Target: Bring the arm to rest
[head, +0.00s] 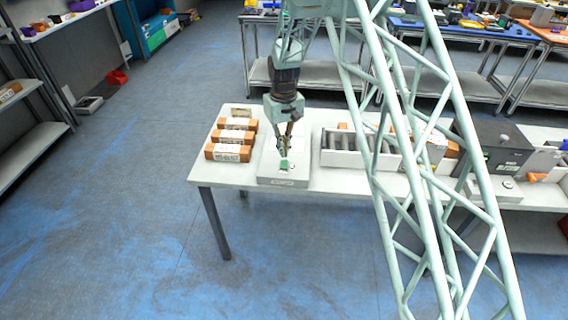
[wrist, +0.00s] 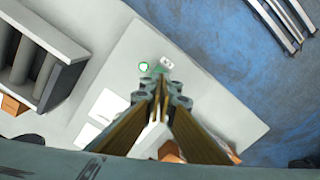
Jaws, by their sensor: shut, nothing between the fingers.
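My gripper (head: 284,158) points down over a white flat device (head: 283,181) on the table in the head view. In the wrist view the fingers of my gripper (wrist: 161,88) meet at their tips, with nothing between them. A small green patch (head: 284,164) shows on the device just under the fingertips; whether the fingers touch it I cannot tell. The patch is partly hidden behind the fingertips in the wrist view.
Several brown boxes with white labels (head: 228,153) lie left of my gripper. A roller conveyor (head: 345,160) stands to the right, and a dark grey machine (head: 487,146) farther right. The table's front edge (head: 335,190) borders open blue floor (head: 130,220). Other tables stand behind.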

